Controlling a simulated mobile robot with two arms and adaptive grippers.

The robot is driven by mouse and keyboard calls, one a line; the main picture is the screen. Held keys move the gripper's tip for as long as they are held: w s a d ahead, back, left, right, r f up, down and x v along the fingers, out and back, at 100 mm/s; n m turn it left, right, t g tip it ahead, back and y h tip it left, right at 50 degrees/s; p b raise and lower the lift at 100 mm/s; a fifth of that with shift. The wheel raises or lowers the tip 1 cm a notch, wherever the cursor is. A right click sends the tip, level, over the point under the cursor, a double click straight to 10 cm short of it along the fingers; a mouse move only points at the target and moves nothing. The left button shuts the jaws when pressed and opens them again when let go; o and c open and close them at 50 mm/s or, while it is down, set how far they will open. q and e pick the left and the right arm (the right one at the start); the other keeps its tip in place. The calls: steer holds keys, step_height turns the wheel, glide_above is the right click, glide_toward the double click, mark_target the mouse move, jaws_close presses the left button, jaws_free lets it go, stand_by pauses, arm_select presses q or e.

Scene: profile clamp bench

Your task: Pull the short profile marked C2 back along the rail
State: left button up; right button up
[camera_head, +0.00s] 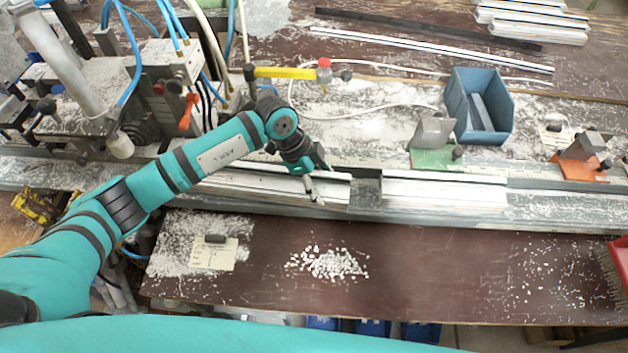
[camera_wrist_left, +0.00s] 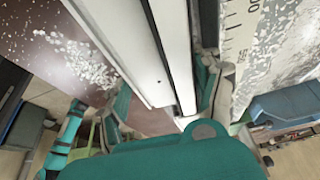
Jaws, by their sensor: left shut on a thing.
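A short white profile (camera_head: 325,189) lies along the metal rail (camera_head: 540,210) in the head view. My left gripper (camera_head: 313,188) is shut on it near its right end, pointing down. In the left wrist view, the fingers (camera_wrist_left: 165,98) stand on both sides of the white profile (camera_wrist_left: 150,55). A grey block (camera_head: 365,188) sits on the rail just right of this profile. A second white profile (camera_head: 445,190) lies right of that block. I cannot read a C2 mark on either. My right gripper is not in view.
Behind the rail stand a grey stop on a green base (camera_head: 436,159), one on an orange base (camera_head: 582,170), and a blue bin (camera_head: 497,130). A yellow-handled clamp (camera_head: 285,73) is behind my arm. White chips (camera_head: 330,263) and a paper note (camera_head: 212,257) lie in front.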

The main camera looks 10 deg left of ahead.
arm_select(q)
steer(key=shift+r, duration=0.15)
steer(key=shift+s+p, duration=0.3)
steer(key=shift+p, duration=0.15)
steer(key=o, duration=1.8)
steer(key=shift+c, duration=0.2)
steer(key=v, duration=1.1)
steer(key=shift+a+r, duration=0.15)
steer(key=shift+r, duration=0.25)
steer(key=shift+s, duration=0.1)
